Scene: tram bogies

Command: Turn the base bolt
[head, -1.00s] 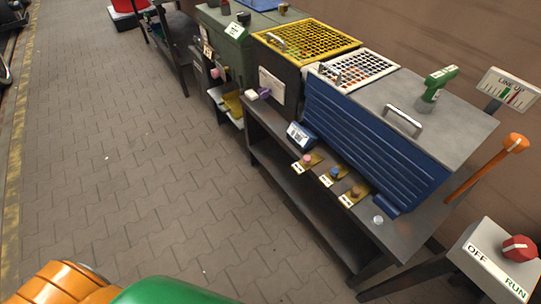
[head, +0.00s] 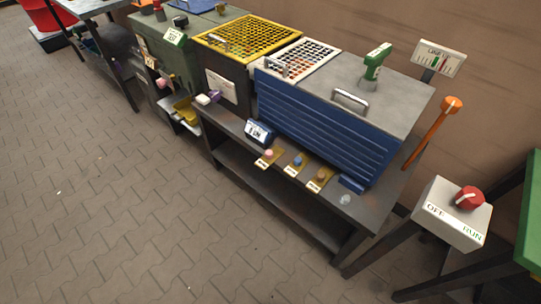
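I cannot make out a base bolt for certain in the head view. A small pale round piece (head: 345,199) sits on the front right corner of the dark workbench (head: 270,206); I cannot tell what it is. A row of small knobs on yellow plates, one of them blue (head: 297,161), lies along the bench's front edge. Neither of my grippers is in view.
A blue ribbed machine (head: 325,125) with a grey lid stands on the bench. A red knob (head: 468,198) sits on an OFF/RUN box (head: 452,214) at right. An orange-topped lever (head: 434,130) rises behind. Paved floor (head: 130,220) is clear at left.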

